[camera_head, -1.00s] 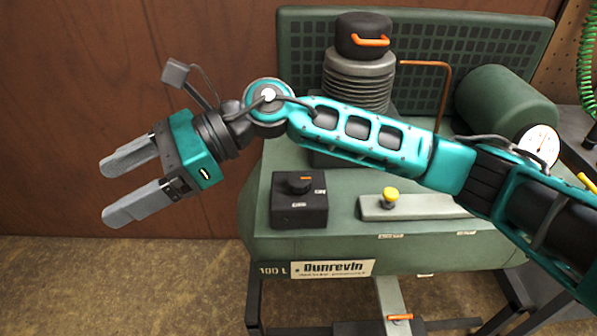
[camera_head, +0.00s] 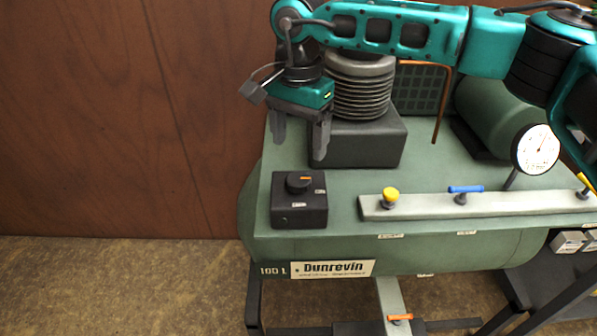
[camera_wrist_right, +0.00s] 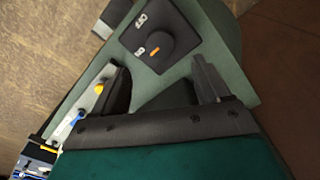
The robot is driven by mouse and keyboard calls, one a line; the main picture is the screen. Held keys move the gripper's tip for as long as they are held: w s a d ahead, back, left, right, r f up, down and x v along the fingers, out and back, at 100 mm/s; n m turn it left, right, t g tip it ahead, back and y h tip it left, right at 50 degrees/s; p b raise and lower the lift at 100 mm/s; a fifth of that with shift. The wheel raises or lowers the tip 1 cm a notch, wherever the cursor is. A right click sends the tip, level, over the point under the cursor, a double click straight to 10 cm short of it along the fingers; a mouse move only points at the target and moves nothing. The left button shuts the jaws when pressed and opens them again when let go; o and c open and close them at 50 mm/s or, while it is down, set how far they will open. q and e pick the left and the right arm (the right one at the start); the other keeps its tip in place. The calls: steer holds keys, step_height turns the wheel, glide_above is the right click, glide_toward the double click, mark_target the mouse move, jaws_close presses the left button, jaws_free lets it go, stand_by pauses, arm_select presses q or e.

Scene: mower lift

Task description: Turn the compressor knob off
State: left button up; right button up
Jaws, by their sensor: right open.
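The compressor (camera_head: 400,240) is a green tank labelled Dunrevin. A black box (camera_head: 299,213) sits at the left of its top, with a round black knob (camera_head: 299,182) bearing an orange pointer mark. My right gripper (camera_head: 300,148) is open and empty, pointing down above and behind the box, apart from the knob. It also shows in the right wrist view (camera_wrist_right: 162,85). My left gripper is not in view.
A ribbed black pump (camera_head: 358,90) stands close behind and right of the gripper. A manifold bar (camera_head: 520,206) with yellow and blue valves runs right of the box. A pressure gauge (camera_head: 537,149) is at the right. The space left of the tank is clear.

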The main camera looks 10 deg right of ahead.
mark_target(299, 178)
step_height(299, 178, down, 8)
steer(key=shift+f, duration=0.15)
stand_by(0.3)
steer(key=c, duration=1)
